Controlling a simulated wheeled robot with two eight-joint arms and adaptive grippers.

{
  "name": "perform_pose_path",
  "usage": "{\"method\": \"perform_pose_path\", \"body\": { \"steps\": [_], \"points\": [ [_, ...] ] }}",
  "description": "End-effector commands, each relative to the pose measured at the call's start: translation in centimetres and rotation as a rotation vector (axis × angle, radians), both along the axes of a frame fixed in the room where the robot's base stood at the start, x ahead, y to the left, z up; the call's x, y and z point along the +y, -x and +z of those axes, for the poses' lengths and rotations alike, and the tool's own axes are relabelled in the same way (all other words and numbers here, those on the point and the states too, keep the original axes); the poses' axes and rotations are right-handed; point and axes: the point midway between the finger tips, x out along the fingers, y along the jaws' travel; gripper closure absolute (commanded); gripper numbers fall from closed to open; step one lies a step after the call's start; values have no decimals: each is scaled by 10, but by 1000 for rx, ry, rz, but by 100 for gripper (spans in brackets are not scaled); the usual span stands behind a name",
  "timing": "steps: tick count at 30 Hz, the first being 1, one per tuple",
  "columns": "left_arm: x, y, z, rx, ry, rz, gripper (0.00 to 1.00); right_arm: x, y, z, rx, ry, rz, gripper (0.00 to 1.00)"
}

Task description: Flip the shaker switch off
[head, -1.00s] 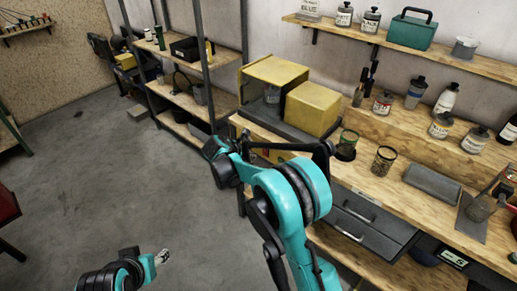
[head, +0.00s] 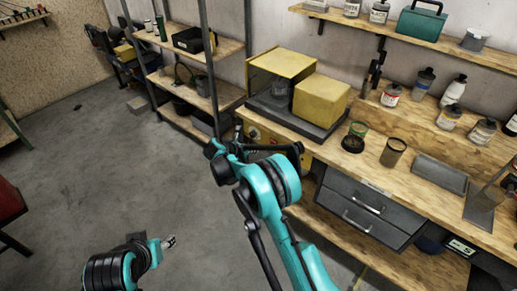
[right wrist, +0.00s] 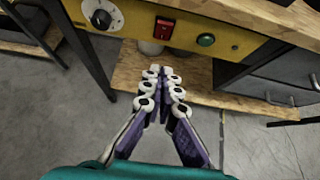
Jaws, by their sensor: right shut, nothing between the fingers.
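The shaker is a machine with yellow housings (head: 320,102) on a dark base, on the wooden bench in the head view. Its yellow front panel (right wrist: 235,42) runs across the top of the right wrist view. It carries a red switch (right wrist: 164,27), a white dial with a black knob to its left and a green button to its right. My right gripper (right wrist: 162,72) is shut and empty, its tips just below the red switch in that picture, with no contact visible. In the head view my arm hides it. My left gripper (head: 169,242) is over the floor, too small to read.
Wire-mesh cups (head: 393,152), bottles and a grey tray (head: 440,173) stand on the bench to the right. Grey drawers (head: 360,212) sit under the bench top. A lower wooden shelf (right wrist: 205,82) lies below the panel. Open concrete floor extends left.

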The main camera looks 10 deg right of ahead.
Motion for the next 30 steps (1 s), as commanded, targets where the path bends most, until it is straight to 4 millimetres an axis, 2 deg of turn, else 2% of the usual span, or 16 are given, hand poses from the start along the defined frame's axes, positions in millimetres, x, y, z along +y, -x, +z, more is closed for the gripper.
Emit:
{"method": "perform_pose_path", "body": {
  "steps": [12,19,30],
  "points": [
    [0,0,-26,0,0,0,51,-55,-42,-56,0,0,-3,100],
    [0,0,-34,0,0,0,51,-78,-61,-50,0,0,-1,100],
    [0,0,-35,0,0,0,51,-84,-66,-47,0,0,1,100]
  ]
}}
